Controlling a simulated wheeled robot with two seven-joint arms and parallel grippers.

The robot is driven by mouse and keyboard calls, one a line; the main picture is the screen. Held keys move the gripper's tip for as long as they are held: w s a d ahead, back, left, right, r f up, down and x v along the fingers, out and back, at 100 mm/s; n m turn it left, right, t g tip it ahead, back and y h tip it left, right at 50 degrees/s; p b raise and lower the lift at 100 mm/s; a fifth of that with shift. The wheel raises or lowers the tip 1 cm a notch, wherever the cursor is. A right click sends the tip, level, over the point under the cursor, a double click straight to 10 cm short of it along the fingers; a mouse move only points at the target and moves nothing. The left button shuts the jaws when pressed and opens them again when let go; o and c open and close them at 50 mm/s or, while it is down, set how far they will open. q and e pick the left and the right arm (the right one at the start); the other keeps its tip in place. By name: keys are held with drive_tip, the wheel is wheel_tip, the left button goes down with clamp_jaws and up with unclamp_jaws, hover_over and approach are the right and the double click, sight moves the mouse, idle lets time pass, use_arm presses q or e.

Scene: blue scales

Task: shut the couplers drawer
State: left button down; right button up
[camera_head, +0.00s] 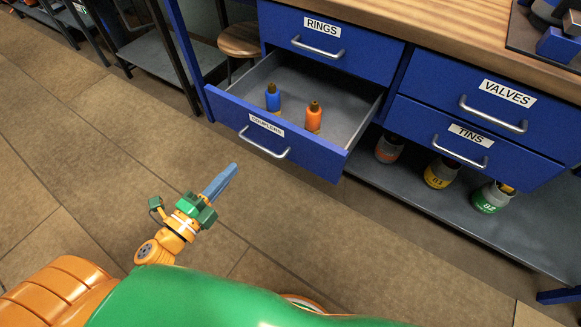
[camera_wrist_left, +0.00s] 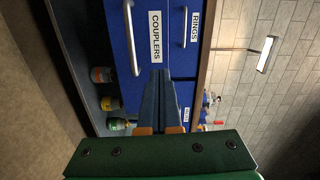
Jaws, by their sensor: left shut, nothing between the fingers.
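The couplers drawer (camera_head: 232,112) is pulled out from the blue workbench, its label and silver handle (camera_head: 263,143) facing me. My left gripper (camera_head: 231,168) is shut and empty, in front of and apart from the drawer front, to the lower left of the handle in the head view. In the left wrist view the shut fingers (camera_wrist_left: 166,82) point toward the drawer front (camera_wrist_left: 141,22), near the couplers label. My right gripper does not show in either view.
Several bottles stand on the lower shelf (camera_head: 420,200). A stool (camera_head: 240,40) stands behind, left. The floor before the drawer is clear.

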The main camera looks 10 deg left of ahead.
use_arm(q)
drive_tip(key=d+r+m, duration=0.1)
approach(275, 124)
drive_tip(key=shift+h, duration=0.4)
drive_tip(key=p+x, duration=0.1)
drive_tip(key=x, duration=0.4)
drive_tip(key=shift+w+a+f, duration=0.15)
drive_tip(key=shift+w, duration=0.1)
drive_tip(key=shift+w+d, duration=0.25)
drive_tip(key=shift+w, duration=0.4)
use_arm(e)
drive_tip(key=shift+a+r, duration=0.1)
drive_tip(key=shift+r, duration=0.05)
use_arm(q)
drive_tip(key=shift+w, duration=0.1)
